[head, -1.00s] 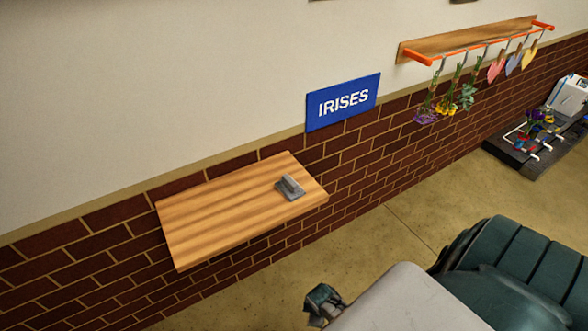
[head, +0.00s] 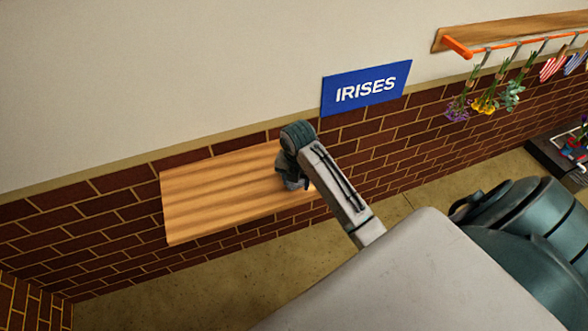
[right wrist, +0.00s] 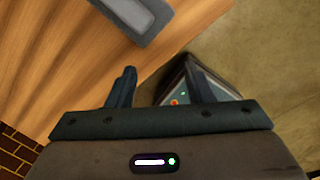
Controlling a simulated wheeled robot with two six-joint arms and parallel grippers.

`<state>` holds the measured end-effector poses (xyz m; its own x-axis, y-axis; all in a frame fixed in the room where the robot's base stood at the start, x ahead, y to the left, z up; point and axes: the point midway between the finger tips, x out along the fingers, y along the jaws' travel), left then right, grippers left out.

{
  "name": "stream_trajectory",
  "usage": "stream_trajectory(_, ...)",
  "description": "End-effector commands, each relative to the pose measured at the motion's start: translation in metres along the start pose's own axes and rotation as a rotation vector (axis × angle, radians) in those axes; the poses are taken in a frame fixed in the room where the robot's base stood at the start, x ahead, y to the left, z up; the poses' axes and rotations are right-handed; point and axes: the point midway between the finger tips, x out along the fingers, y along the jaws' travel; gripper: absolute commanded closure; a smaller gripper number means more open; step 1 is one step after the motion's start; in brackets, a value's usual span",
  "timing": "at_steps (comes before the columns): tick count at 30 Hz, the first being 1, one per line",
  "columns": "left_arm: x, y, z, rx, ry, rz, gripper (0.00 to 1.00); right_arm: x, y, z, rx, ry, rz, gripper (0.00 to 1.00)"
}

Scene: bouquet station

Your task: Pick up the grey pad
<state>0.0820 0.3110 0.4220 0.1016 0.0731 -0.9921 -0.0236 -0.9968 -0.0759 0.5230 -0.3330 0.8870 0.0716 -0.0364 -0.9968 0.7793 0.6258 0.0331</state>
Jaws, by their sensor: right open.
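The grey pad (right wrist: 137,18) lies on the wooden shelf (right wrist: 50,60) and shows in the right wrist view at the top edge, partly cut off. It has a paler raised middle. My right gripper (right wrist: 159,66) is open and empty, with the pad ahead of its fingertips and not between them. In the head view my right gripper (head: 291,180) is over the right end of the shelf (head: 215,190), and the arm hides the pad there. My left gripper is not in view.
The shelf is fixed to a brick wall (head: 120,205) and its left part is bare. A blue IRISES sign (head: 366,88) hangs above its right end. An orange rail (head: 457,47) with hanging flowers (head: 487,100) is farther right.

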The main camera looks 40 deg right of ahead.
Motion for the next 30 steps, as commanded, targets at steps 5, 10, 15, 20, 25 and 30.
stream_trajectory(5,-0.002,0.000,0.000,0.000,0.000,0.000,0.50,-0.035,0.025,0.041,-0.390,0.037,-0.010,0.53)
stream_trajectory(10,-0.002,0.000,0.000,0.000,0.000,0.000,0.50,-0.056,0.036,0.062,-0.637,0.069,-0.008,0.53)
stream_trajectory(15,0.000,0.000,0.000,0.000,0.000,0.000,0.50,-0.061,0.039,0.068,-0.727,0.081,-0.006,0.53)
stream_trajectory(20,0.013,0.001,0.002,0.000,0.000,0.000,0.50,-0.047,0.039,0.067,-0.731,0.082,-0.005,0.53)
stream_trajectory(25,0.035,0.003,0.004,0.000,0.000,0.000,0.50,-0.025,0.038,0.065,-0.730,0.082,-0.005,0.53)
stream_trajectory(30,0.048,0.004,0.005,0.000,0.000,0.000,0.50,-0.006,0.037,0.064,-0.730,0.081,-0.005,0.53)
